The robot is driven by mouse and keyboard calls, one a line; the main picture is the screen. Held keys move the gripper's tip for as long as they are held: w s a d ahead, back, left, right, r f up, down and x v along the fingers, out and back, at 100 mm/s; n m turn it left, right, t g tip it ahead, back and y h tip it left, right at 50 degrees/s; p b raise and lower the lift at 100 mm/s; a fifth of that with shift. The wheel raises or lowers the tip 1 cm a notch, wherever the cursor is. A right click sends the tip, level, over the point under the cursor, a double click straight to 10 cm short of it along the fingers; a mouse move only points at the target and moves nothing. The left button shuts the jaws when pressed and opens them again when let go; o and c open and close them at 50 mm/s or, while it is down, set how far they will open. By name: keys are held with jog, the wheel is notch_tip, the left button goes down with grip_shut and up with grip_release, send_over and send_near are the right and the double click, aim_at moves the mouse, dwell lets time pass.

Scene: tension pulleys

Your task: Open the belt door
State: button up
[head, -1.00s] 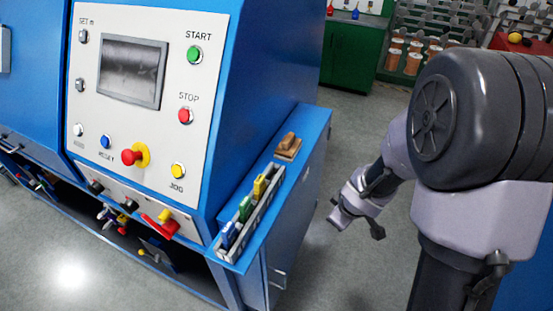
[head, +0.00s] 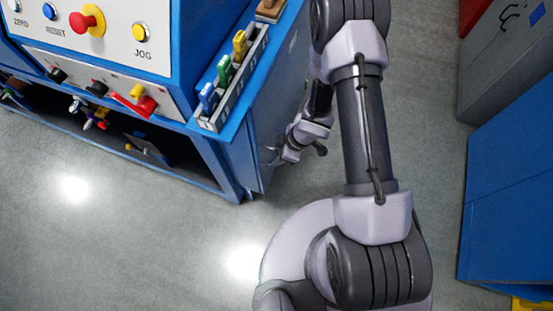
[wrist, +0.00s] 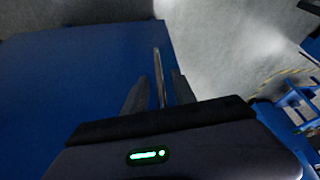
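The belt door (head: 267,118) is the blue panel on the right side of the blue machine. It looks closed, though its edges are partly hidden by my arm. In the wrist view the blue door (wrist: 75,65) fills the left, with a thin metal bar handle (wrist: 157,70) standing along it. My gripper (wrist: 161,76) is open, with one dark finger on each side of the bar and a gap visible on both sides. In the head view my gripper (head: 278,156) is beside the door, and the handle there is too small to make out clearly.
The machine's control panel with a red knob (head: 86,21) and a holder of coloured clips (head: 229,75) are above and left of the door. A blue cabinet (head: 510,200) and a grey one (head: 500,70) stand at the right. Grey floor between is clear.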

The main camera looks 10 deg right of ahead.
jog(key=shift+x, duration=0.8)
grip_shut()
dwell(0.9)
